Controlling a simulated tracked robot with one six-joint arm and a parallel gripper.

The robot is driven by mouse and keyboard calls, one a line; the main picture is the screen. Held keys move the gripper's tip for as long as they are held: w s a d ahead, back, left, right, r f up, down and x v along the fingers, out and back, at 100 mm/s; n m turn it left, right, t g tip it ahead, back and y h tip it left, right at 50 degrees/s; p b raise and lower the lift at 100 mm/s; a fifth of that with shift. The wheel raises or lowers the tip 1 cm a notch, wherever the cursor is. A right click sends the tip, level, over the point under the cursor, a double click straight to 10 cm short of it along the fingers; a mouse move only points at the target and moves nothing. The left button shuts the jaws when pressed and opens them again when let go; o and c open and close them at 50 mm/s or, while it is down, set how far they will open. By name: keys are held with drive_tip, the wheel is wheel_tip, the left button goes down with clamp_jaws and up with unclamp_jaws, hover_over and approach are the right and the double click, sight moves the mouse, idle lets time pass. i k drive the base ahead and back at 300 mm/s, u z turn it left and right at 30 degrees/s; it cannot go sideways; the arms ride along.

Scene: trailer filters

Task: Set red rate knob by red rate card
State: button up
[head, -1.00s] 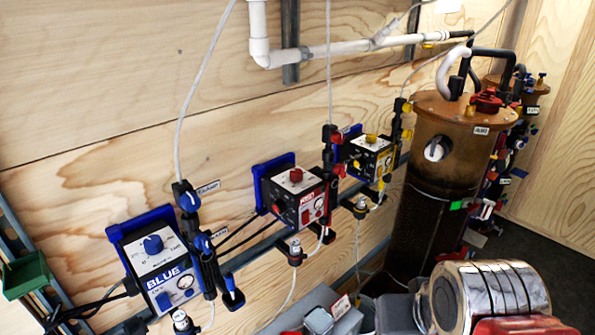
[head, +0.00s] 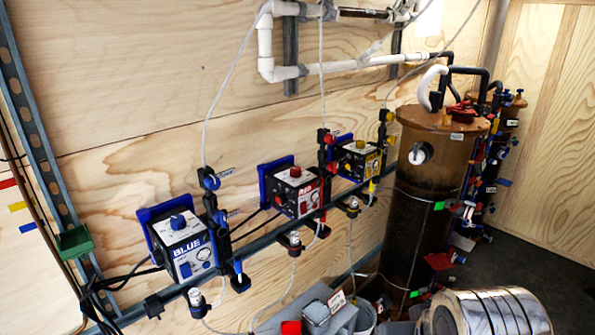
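The red pump box (head: 298,196) is on the wall rail in the middle of the head view, on a blue bracket. A red knob (head: 295,171) sits on its top face; its pointer setting is too small to read. A small red tab (head: 8,183) shows on a white board at the far left edge; I cannot tell whether it is the red rate card. My gripper is not in view.
The blue box (head: 184,245) and yellow box (head: 361,160) flank the red one. A brown filter column (head: 425,200) stands right. White pipes (head: 330,68) run above. A grey crate (head: 330,318) lies below.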

sight(295, 171)
drive_tip(key=z, duration=1.3)
drive_tip(key=i, duration=0.95)
drive_tip(key=u, duration=1.85)
